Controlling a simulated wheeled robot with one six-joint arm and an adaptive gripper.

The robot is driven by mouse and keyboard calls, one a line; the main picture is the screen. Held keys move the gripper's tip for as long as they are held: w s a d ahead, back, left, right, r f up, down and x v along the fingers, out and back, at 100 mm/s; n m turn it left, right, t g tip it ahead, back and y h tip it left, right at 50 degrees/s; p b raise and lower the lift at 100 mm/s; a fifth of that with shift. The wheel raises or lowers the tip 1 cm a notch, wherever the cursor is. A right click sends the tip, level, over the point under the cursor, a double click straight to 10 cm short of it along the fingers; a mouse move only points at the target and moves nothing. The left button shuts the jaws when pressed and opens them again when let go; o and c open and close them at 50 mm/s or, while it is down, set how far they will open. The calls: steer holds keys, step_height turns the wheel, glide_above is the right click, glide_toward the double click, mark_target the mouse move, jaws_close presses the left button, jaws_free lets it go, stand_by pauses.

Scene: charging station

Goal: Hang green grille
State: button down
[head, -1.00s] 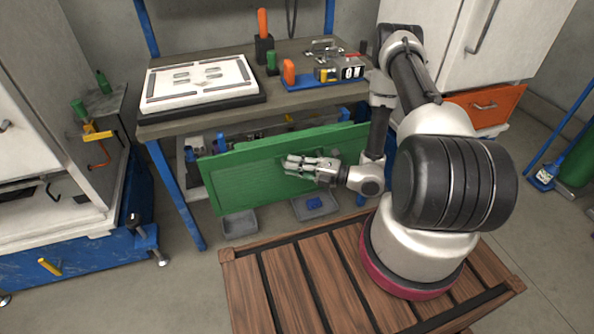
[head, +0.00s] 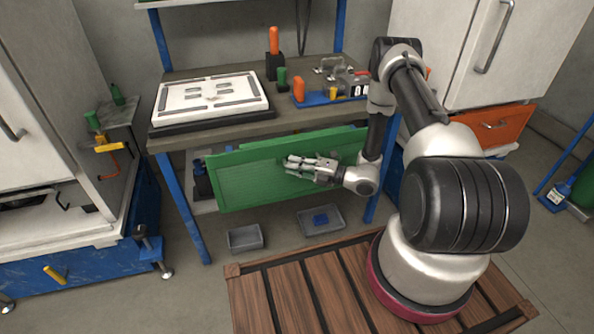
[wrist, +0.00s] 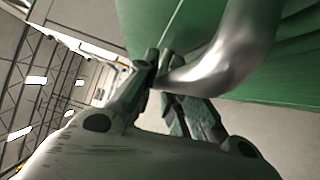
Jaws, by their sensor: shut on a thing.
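The green grille (head: 255,175) is a wide flat panel in front of the workbench's lower shelf in the head view. It is upright and slightly slanted, its right end higher than its left. My gripper (head: 290,165) lies against the panel's front face, right of its middle. In the wrist view the fingers (wrist: 158,88) are closed around a curved metal handle (wrist: 228,50) beside the green surface (wrist: 275,115). The handle itself is hidden by the fingers in the head view. I cannot tell whether the panel touches the bench frame.
The workbench (head: 300,122) carries a white panel (head: 211,94) on a dark base and a blue tray (head: 335,97) of tools. Grey bins (head: 245,238) sit on the floor below the grille. A wooden pallet (head: 300,285) lies in front. An orange drawer (head: 495,125) stands at right.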

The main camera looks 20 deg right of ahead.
mark_target(287, 158)
steer(key=shift+w, duration=1.75)
steer(key=shift+w+f, duration=0.2)
steer(key=shift+f, duration=1.2)
steer(key=c, duration=1.4)
jaws_free()
steer(key=shift+s+d, duration=0.1)
steer(key=v, duration=1.1)
steer(key=shift+s+d, duration=0.2)
steer(key=shift+d, duration=0.15)
